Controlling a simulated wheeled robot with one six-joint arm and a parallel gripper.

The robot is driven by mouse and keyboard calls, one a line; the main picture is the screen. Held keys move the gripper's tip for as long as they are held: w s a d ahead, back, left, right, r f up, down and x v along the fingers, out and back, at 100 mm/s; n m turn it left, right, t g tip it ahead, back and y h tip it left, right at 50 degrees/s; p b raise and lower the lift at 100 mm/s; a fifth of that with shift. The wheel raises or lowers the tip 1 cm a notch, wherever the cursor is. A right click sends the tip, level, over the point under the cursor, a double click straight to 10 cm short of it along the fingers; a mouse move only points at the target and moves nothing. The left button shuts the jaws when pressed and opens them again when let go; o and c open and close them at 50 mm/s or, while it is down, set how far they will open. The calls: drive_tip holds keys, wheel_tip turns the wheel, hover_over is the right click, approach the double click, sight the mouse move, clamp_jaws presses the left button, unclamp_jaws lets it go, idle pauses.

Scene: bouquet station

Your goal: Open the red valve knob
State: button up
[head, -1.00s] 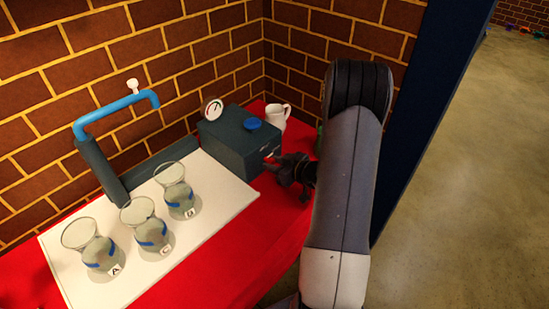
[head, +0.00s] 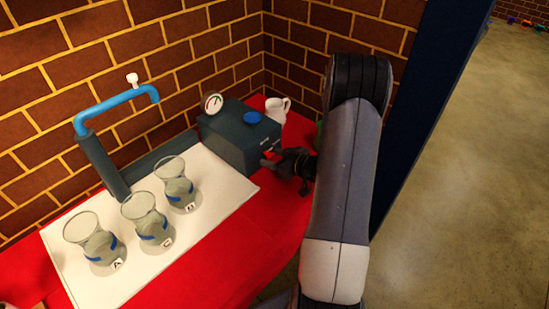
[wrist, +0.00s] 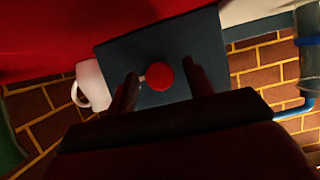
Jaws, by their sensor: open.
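The red valve knob (wrist: 159,76) is on the face of a dark blue-grey box (wrist: 118,60) in the wrist view. My gripper (wrist: 164,86) is open, with one finger on each side of the knob. I cannot tell whether either finger touches it. In the head view the box (head: 240,146) stands at the back of the red table, and my gripper (head: 272,162) is close to its right-hand front side. The knob is mostly hidden there by the gripper.
Glass vases (head: 146,220) stand on a white board (head: 222,193) beside a blue pipe (head: 110,106). Brick walls close off the back.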

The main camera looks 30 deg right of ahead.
drive_tip(key=v, duration=1)
drive_tip(key=shift+s+d, duration=0.15)
drive_tip(key=shift+s, duration=0.2)
drive_tip(key=x, duration=1)
drive_tip(key=shift+w, duration=0.35)
drive_tip(key=shift+f, duration=0.15)
drive_tip(key=shift+b, duration=0.35)
drive_tip(key=shift+r, duration=0.2)
